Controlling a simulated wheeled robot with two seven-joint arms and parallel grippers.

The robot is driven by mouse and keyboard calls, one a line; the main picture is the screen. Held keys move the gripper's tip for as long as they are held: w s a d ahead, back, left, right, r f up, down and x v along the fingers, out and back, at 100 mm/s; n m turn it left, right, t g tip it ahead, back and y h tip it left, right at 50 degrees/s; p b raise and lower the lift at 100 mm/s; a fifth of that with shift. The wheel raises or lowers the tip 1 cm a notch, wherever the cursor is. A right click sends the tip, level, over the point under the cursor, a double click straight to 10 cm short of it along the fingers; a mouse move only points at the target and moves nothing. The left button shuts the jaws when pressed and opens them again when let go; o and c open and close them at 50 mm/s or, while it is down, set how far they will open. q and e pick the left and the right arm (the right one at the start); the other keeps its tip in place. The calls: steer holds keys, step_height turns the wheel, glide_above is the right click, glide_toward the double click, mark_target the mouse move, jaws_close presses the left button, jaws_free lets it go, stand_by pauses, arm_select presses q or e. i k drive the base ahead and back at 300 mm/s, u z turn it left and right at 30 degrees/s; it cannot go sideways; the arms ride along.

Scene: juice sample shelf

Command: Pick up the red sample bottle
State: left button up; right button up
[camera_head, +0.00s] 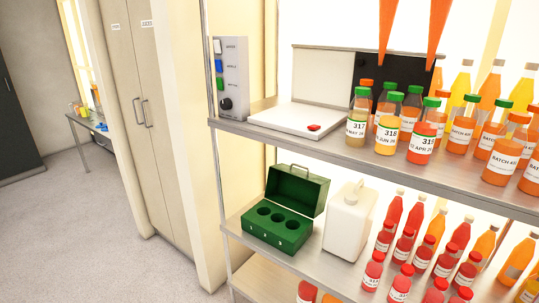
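The bottle that best fits the red sample bottle (422,143) stands upright on the upper shelf, near its front edge. It has a green cap, red-orange juice and a white label reading 319. To its left stand a yellow-orange bottle (387,130) labelled 318 and a yellow bottle (357,125) labelled 317, also green-capped. Several small red bottles with red caps, one of them here (372,272), stand on the lower shelf. Neither of my grippers is in view.
A white scale-like plate (300,117) and a grey control box (231,80) are left of the samples. Below are an open green case (277,228) with three holes and a white jug (347,222). Batch bottles (504,160) crowd the right. Two orange tapered shapes (436,28) hang above.

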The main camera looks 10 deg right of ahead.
mark_target(375, 268)
steer(key=z, duration=0.55)
steer(key=i, duration=0.85)
steer(key=u, duration=0.05)
